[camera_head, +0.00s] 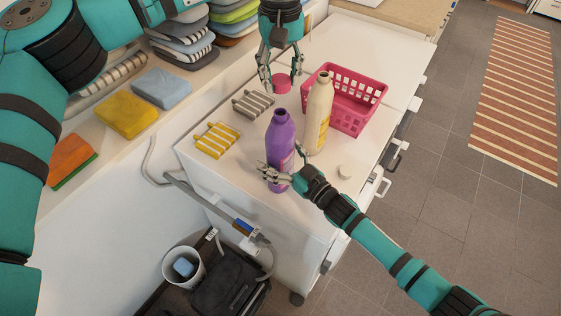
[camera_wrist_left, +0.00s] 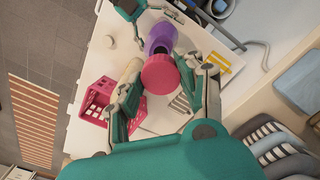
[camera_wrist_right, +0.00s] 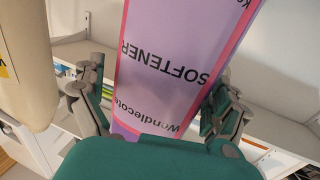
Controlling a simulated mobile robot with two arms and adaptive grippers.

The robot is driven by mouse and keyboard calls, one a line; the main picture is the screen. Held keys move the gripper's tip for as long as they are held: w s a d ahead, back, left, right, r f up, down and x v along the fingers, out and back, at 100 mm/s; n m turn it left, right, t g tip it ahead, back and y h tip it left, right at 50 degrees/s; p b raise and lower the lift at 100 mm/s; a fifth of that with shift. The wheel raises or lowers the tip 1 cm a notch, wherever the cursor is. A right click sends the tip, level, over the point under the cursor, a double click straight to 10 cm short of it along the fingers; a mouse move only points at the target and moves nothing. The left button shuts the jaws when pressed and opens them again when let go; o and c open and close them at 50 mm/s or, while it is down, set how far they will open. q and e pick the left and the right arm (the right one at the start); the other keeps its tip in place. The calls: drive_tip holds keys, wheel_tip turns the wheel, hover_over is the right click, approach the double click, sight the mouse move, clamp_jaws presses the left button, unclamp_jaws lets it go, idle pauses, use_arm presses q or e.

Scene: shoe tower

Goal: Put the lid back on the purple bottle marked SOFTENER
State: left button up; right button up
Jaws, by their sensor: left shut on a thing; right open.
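The purple bottle (camera_head: 280,138) marked SOFTENER stands upright and open-topped on the white worktop (camera_head: 200,170). Its label fills much of the right wrist view (camera_wrist_right: 170,60). My left gripper (camera_head: 281,70) is shut on a pink-red lid (camera_head: 281,85), held above the worktop and behind the bottle. The lid (camera_wrist_left: 160,76) also shows between the fingers in the left wrist view, partly covering the bottle (camera_wrist_left: 161,38). My right gripper (camera_head: 284,174) is open, its fingers on either side of the bottle's lower body; I cannot tell whether they touch it.
A cream bottle (camera_head: 318,115) stands close to the right of the purple one, before a pink basket (camera_head: 362,98). A small whitish cap (camera_head: 345,171) lies near the front right.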

sight(281, 112)
drive_tip(key=c, duration=1.6)
use_arm(q)
drive_tip(key=shift+f, duration=2.5)
use_arm(e)
drive_tip(key=shift+f, duration=0.1)
use_arm(q)
drive_tip(key=shift+f, duration=0.85)
drive_tip(key=shift+f, duration=0.55)
use_arm(e)
drive_tip(key=shift+s, duration=0.1)
clamp_jaws()
use_arm(q)
drive_tip(key=m, duration=1.3)
